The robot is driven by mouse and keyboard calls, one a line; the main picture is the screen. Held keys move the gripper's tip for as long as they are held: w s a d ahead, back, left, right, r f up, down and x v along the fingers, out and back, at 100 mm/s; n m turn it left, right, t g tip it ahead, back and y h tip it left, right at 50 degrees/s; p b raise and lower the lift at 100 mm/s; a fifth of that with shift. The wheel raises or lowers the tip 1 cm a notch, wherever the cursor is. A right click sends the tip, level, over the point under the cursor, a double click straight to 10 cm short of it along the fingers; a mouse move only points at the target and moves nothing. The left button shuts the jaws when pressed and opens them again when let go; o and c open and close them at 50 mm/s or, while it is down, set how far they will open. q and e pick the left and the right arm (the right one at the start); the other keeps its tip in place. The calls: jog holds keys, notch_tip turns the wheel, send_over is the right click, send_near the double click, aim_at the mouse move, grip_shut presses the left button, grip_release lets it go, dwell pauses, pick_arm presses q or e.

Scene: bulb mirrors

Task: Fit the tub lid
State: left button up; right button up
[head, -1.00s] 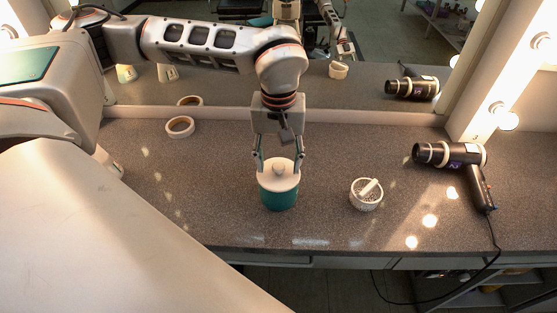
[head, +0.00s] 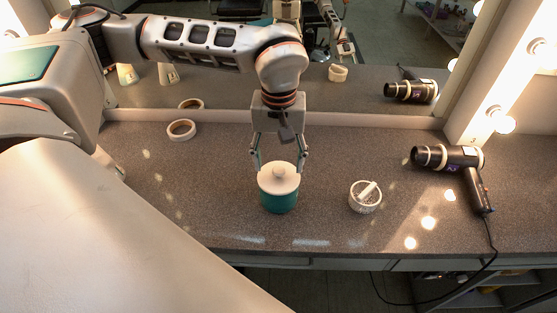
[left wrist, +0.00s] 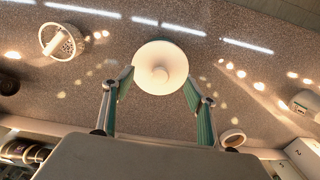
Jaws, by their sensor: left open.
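The tub (head: 279,203) is teal and stands upright on the speckled counter. Its cream lid (head: 278,181) with a round knob sits on top and looks level; whether it is fully seated I cannot tell. My left gripper (head: 279,168) is open, just behind the lid in the head view. My right gripper is not in view.
A white mortar-like bowl with a stick across it (head: 365,197) stands right of the tub. A black hair dryer (head: 450,158) with a cord lies further right. A tape ring (head: 181,130) lies at back left, before the mirror (head: 300,90). The counter's front edge is near the tub.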

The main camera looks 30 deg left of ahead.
pick_arm(q)
jog(key=shift+r+p, duration=1.7)
jog(key=shift+r, duration=0.5)
notch_tip(320, 180, up, 12)
jog(key=shift+s, duration=0.1)
